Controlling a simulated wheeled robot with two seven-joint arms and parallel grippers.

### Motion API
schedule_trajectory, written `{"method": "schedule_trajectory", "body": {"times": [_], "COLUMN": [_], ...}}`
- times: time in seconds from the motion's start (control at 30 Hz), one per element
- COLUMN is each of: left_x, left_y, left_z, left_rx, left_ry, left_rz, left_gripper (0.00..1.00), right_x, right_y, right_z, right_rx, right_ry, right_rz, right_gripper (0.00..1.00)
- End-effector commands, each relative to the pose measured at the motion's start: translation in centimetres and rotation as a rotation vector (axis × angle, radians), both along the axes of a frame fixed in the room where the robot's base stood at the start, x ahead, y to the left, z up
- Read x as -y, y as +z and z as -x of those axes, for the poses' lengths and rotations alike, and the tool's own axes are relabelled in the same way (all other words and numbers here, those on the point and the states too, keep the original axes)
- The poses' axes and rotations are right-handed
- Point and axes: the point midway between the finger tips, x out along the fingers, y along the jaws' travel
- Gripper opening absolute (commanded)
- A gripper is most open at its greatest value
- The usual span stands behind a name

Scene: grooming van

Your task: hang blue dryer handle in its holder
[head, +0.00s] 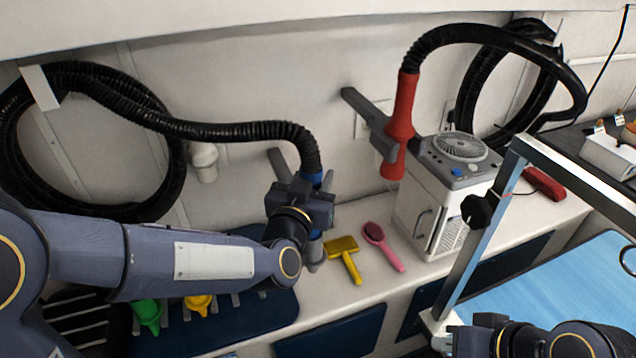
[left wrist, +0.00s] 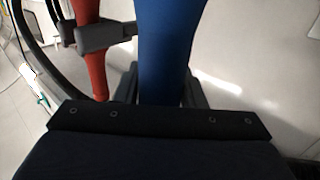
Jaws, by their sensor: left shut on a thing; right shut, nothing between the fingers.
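The blue dryer handle (head: 317,180) hangs from a black corrugated hose and is roughly upright. My left gripper (head: 312,207) is shut around its middle, hiding much of it. The handle's lower end shows below the gripper. In the left wrist view the blue handle (left wrist: 168,50) fills the upper middle. A grey wall holder (head: 279,162) reaches out just behind the gripper; its front end is hidden, so I cannot tell whether the handle sits in it. My right gripper (head: 452,340) is shut and empty at the bottom right, partly cut off.
A red dryer handle (head: 402,110) hangs in another grey holder (head: 365,112) to the right, beside a white dryer unit (head: 450,190). A yellow brush (head: 345,258) and pink brush (head: 383,247) lie on the counter below. A metal frame post (head: 478,225) rises at right.

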Motion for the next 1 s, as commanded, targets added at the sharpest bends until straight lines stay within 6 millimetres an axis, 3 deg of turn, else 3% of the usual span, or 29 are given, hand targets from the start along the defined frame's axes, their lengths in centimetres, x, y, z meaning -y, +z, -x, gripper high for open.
{"method": "schedule_trajectory", "body": {"times": [1.0], "left_x": [-2.4], "left_y": [-0.7], "left_z": [-7.4], "left_rx": [0.004], "left_ry": [0.002], "left_rz": [0.003], "left_gripper": [0.09], "right_x": [0.0], "right_y": [-1.8], "right_z": [0.0], "right_rx": [0.000], "right_ry": [0.000], "right_rz": [0.000], "right_gripper": [0.00]}}
